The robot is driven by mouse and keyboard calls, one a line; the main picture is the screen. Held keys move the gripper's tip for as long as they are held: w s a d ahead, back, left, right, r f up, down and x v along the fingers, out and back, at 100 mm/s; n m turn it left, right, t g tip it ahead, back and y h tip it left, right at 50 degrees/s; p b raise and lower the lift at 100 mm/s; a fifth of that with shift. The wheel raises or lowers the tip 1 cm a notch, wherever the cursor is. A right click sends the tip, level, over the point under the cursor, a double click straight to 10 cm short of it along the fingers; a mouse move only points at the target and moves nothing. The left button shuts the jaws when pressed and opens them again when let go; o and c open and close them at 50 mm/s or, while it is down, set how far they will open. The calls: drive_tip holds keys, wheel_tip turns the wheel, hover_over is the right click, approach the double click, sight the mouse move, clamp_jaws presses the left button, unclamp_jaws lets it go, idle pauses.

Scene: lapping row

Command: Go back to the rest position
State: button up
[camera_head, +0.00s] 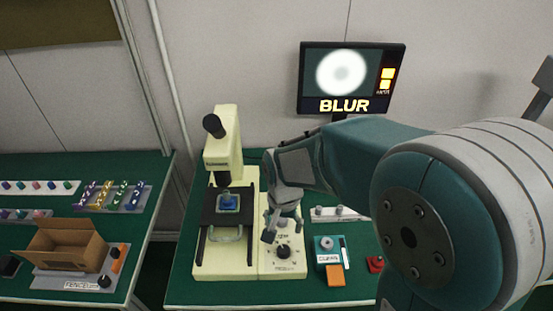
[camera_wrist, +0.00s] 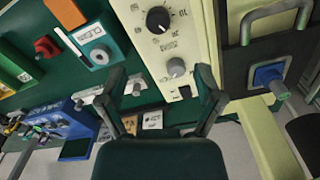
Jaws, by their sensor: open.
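My gripper (camera_head: 282,225) is above the control panel (camera_head: 283,266) of the cream microscope machine, fingers pointing down. In the wrist view my gripper (camera_wrist: 161,82) has its two dark fingers spread apart with nothing held between them. A grey knob (camera_wrist: 176,67) appears in the gap between the fingers; I cannot tell whether they touch it. The black dial (camera_wrist: 158,20) is beyond it, and also shows in the head view (camera_head: 283,251). A blue piece (camera_head: 228,201) sits on the dark stage (camera_head: 209,216) under the microscope (camera_head: 221,150).
A monitor (camera_head: 351,79) behind reads BLUR with a white disc. Right of the panel are a teal block (camera_head: 327,248), an orange block (camera_head: 335,275) and a red button (camera_head: 375,264). A left table holds an open cardboard box (camera_head: 66,246) and racks of coloured pieces.

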drive_tip(key=s+d+r+n+t, duration=0.2)
drive_tip(key=s+d+r, duration=0.3)
drive_tip(key=r, duration=0.3)
drive_tip(key=s+d+r+n+t, duration=0.2)
drive_tip(key=s+d+r+t, duration=0.1)
drive_tip(key=s+d+r, duration=0.3)
drive_tip(key=shift+s+r+t, duration=0.3)
drive_tip(key=shift+s+r, duration=0.6)
drive_tip(key=n+g, duration=0.6)
drive_tip(key=n, duration=0.5)
approach(283, 249)
wheel_tip(283, 249, down, 10)
drive_tip(key=shift+s+f, duration=0.15)
